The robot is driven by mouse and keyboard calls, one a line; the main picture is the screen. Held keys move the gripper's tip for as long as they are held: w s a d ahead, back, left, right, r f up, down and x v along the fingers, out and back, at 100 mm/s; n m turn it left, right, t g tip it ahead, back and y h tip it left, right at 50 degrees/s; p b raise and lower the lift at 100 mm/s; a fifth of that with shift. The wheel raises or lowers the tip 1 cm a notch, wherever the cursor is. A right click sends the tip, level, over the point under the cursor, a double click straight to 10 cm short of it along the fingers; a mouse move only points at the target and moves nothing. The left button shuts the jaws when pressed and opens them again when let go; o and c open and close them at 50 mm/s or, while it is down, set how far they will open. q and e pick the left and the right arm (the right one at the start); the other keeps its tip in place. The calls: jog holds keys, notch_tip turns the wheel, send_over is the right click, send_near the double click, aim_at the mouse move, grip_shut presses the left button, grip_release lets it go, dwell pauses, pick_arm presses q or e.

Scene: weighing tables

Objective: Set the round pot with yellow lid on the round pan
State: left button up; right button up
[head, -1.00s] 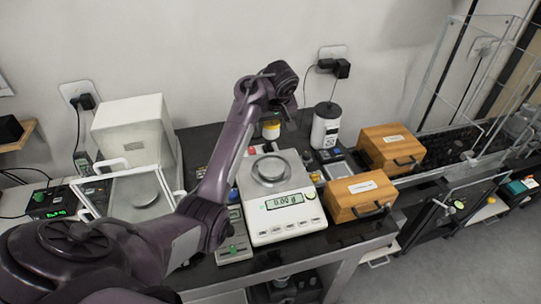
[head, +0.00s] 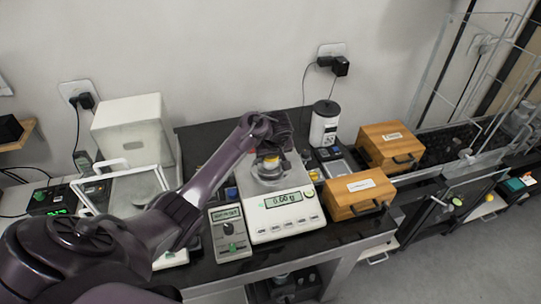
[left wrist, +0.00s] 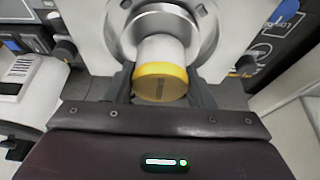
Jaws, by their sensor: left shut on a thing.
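The round pot with yellow lid (head: 270,162) is over the round pan (head: 258,183) of the white balance in the head view. My left gripper (head: 271,154) comes down from above with its fingers on either side of the pot, shut on it. In the left wrist view the pot's yellow lid (left wrist: 161,82) sits between the two fingers, and its pale body points toward the metal pan (left wrist: 207,25). The balance display (head: 284,199) seems to read 0.00 g. I cannot tell whether the pot touches the pan. My right gripper is not in view.
Two wooden boxes (head: 357,193) stand right of the balance. A grey handheld meter (head: 230,231) lies close to the balance's left side. A glass-sided balance (head: 140,188) stands further left.

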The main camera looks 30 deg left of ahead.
pick_arm(q)
jog(key=o, duration=1)
jog(key=shift+f, duration=0.1)
jog(key=b+v, duration=0.1)
jog(key=v, duration=1.1)
